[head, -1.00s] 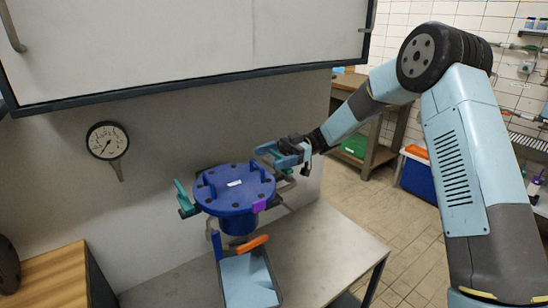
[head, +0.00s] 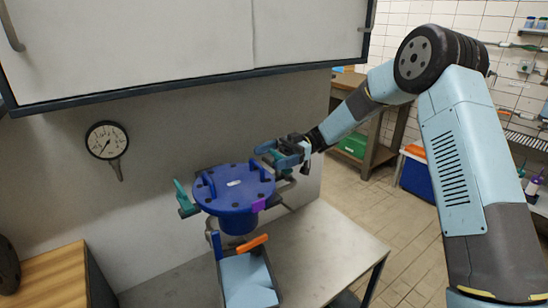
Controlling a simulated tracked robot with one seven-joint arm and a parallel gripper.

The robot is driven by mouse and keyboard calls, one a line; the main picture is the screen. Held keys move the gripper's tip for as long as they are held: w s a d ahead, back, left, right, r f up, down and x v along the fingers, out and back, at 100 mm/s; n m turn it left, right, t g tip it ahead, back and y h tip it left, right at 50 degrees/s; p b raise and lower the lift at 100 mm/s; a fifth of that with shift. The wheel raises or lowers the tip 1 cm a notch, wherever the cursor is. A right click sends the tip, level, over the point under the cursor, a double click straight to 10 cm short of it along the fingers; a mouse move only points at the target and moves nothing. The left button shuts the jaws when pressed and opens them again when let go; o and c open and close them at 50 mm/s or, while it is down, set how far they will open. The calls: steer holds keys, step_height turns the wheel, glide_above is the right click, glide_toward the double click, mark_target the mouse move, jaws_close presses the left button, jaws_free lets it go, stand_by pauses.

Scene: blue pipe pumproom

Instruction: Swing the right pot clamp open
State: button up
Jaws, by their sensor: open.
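The blue pot (head: 236,222) stands at the back of the grey table, with its round bolted blue lid (head: 233,196) on top. The left pot clamp (head: 184,197), with a teal handle, is at the lid's left side. The right pot clamp (head: 284,175) is at the lid's right edge and is mostly hidden behind my gripper. My gripper (head: 270,154) reaches in from the right and is open, with its fingers at the right clamp. Whether the fingers touch the clamp I cannot tell. A purple tab (head: 258,206) sits on the lid's front right rim.
A tray (head: 247,279) with a light-blue inside and an orange-handled thing (head: 252,243) are in front of the pot. A wall cabinet (head: 180,45) overhangs from above. A gauge (head: 106,141) is on the wall at left. The table's right part (head: 335,240) is clear.

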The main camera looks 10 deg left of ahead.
steer(key=v, duration=1.3)
steer(key=shift+w+d, duration=0.2)
steer(key=shift+w, duration=0.1)
